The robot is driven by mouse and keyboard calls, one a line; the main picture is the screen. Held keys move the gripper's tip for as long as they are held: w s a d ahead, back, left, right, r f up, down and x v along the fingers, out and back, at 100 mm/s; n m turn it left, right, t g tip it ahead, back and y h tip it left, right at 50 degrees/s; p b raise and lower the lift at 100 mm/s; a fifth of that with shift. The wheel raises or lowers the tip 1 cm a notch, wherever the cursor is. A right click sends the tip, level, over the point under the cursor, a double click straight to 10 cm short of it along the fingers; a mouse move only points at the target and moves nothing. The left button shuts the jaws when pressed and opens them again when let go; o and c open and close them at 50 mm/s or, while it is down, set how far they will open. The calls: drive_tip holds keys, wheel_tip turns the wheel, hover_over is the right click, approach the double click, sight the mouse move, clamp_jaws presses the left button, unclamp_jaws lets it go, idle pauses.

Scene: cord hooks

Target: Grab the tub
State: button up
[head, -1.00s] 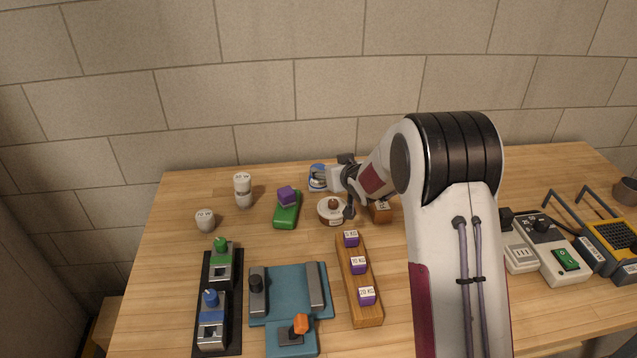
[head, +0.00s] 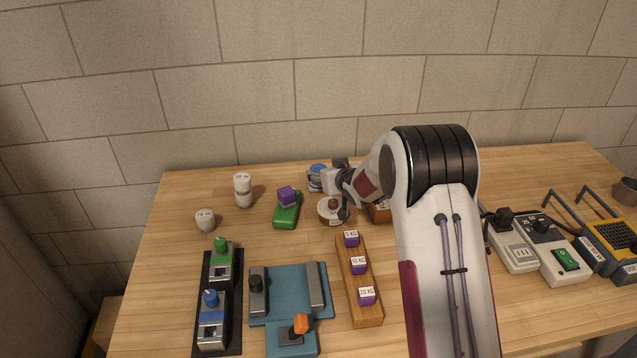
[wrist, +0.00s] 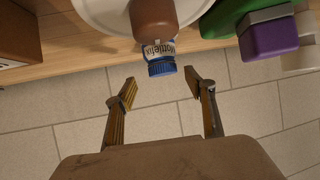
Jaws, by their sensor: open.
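The tub is small, with a white lettered label and a blue ribbed lid. In the wrist view the tub (wrist: 160,52) shows at the top middle, lid toward my gripper, partly covered by a brown knob. My gripper (wrist: 162,84) is open, with one finger either side of the lid's line and a visible gap to each. In the head view the blue-topped thing (head: 317,169) behind the white round piece looks like the tub. It is partly hidden by my gripper, which reaches it from the right.
A white round piece with a brown knob (head: 330,210) stands just in front. A green block with a purple cube (head: 287,211) is to the left, and a brown box (head: 380,214) to the right. The wall (head: 300,90) rises behind the table.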

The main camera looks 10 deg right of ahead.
sight(319, 168)
drive_tip(key=shift+w+a+f, duration=0.1)
drive_tip(key=shift+w, duration=0.15)
drive_tip(key=shift+a+x, duration=0.25)
drive_tip(key=shift+x, duration=2.25)
drive_tip(key=shift+f, duration=0.1)
drive_tip(key=c, duration=1.2)
